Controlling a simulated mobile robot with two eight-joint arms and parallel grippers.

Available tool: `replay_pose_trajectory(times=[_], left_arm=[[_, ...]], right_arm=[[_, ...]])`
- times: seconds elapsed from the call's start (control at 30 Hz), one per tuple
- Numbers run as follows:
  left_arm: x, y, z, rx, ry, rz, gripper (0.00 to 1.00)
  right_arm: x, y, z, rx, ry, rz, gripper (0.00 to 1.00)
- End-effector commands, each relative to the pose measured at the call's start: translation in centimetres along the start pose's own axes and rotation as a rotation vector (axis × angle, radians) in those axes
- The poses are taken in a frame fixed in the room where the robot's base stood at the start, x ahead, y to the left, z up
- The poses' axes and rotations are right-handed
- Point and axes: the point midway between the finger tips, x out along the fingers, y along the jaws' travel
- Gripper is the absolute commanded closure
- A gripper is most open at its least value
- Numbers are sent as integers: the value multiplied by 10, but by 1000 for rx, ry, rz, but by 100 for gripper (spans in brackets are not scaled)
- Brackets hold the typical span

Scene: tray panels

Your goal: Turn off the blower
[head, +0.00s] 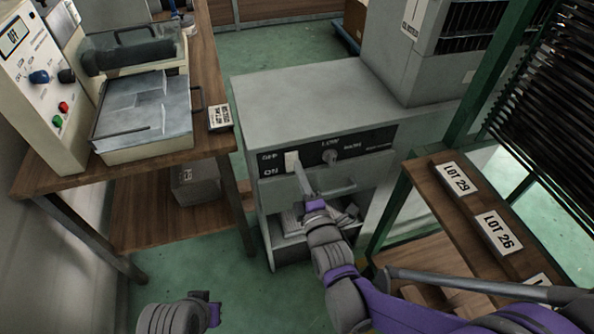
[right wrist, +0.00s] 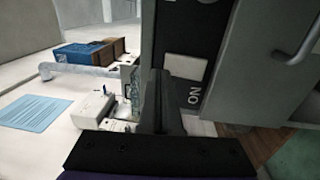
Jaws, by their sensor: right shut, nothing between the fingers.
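The blower is a grey cabinet (head: 310,108) in the middle of the head view. Its black control panel (head: 375,141) carries a pale switch (head: 291,161) beside the OFF and ON labels. A round knob (head: 330,157) sits to its right. My right gripper (head: 301,172) is shut and empty, its tips at the switch's lower part; contact is unclear. In the right wrist view the shut fingers (right wrist: 164,85) overlap the edge of the switch (right wrist: 185,67), near the sideways ON label. The switch's setting cannot be told. My left gripper (head: 212,308) shows only partly, low left, fingers not distinguishable.
A wooden bench (head: 205,60) with a cream machine (head: 140,150) stands at left. A handle (head: 335,187) sticks out below the panel. At right, a wooden shelf (head: 425,182) with lot signs (head: 498,232) stands close to my right arm. Green floor is free between.

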Motion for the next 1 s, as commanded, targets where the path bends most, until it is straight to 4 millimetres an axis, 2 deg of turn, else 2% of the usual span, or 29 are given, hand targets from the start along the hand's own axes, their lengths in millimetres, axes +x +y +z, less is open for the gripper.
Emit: replay_pose_trajectory(times=[0.2,0.4,0.6,1.0], left_arm=[[-13,0,-3,0,4,0,100],[-20,0,-5,0,6,0,100],[-22,0,-6,0,7,0,100],[-22,0,-6,0,7,0,100]], right_arm=[[-48,16,1,0,0,1,100],[-82,25,1,0,0,0,100],[-97,28,1,0,0,0,100],[-98,28,1,1,0,0,100]])
